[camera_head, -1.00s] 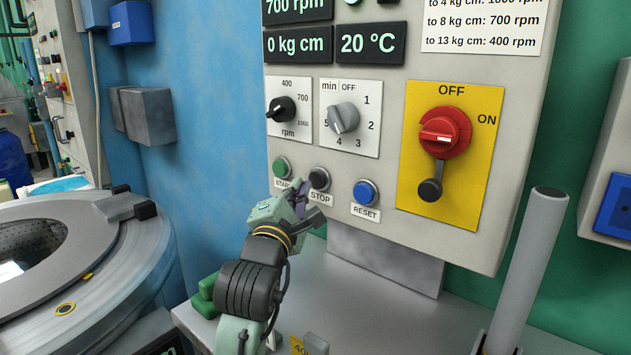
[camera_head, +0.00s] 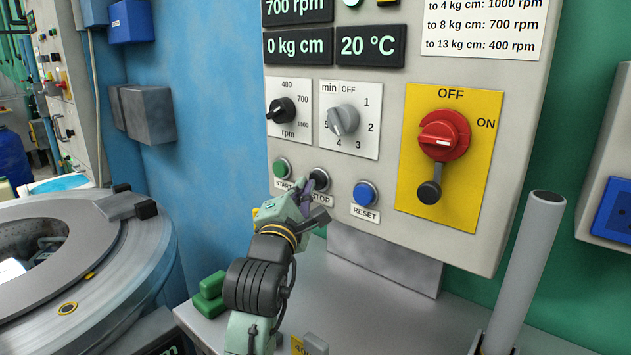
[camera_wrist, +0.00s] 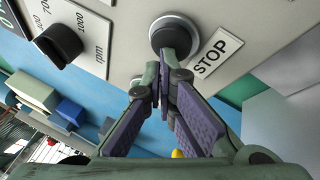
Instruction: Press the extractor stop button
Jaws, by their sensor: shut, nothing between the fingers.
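The extractor stop button (camera_head: 319,178) is a black round button on the light grey control panel (camera_head: 300,230), with a STOP label partly hidden by my gripper in the head view. My gripper (camera_head: 309,188) is shut and empty, its fingertips just below and left of the button. In the wrist view the stop button (camera_wrist: 174,37) is at top centre beside its STOP label (camera_wrist: 217,52). The fingers of my gripper (camera_wrist: 162,70) meet and overlap its lower edge in the picture. I cannot tell whether they touch it.
A green START button (camera_head: 281,168) is left of the stop button and a blue RESET button (camera_head: 365,193) is right. Above are two dials and a red rotary switch (camera_head: 444,134). A grey post (camera_head: 525,265) stands at right; a drum (camera_head: 110,285) is at left.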

